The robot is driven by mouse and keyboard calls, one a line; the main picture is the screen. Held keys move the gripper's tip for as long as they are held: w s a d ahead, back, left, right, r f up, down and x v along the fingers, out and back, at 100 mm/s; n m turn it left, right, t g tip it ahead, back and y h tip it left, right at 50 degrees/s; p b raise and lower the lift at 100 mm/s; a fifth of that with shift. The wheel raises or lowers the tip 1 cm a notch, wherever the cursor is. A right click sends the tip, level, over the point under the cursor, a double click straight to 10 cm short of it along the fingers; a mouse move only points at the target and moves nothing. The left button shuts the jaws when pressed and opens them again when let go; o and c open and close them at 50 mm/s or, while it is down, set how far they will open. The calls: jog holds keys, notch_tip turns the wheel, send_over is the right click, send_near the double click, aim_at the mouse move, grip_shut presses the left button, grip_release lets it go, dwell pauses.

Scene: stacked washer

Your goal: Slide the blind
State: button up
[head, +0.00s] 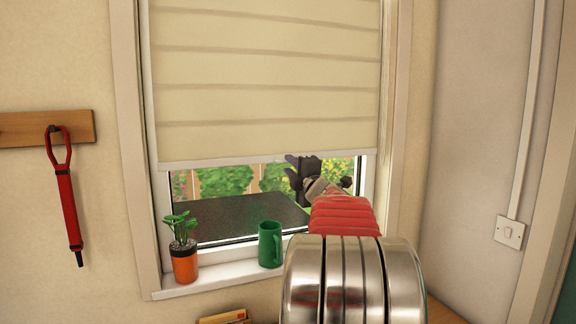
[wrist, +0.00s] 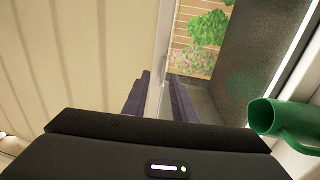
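The cream blind (head: 265,75) covers most of the window in the head view, with a pale bottom bar (head: 215,163) hanging level above the sill. In the wrist view the blind (wrist: 80,60) fills the left side and its bottom bar (wrist: 157,70) runs up the middle. My gripper (head: 297,163) is at the bar's right half. In the wrist view my gripper (wrist: 158,85) has its two dark fingers apart, one on each side of the bar's line. Whether either finger touches the bar cannot be told.
A green mug (head: 269,244) stands on the sill (head: 215,278) below my gripper; it also shows in the wrist view (wrist: 285,120). A potted plant (head: 184,260) stands farther left. A red strap (head: 66,195) hangs on the left wall, and a switch (head: 509,232) is on the right.

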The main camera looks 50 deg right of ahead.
jog(key=shift+x, duration=1.35)
jog(key=shift+c, duration=0.5)
grip_shut()
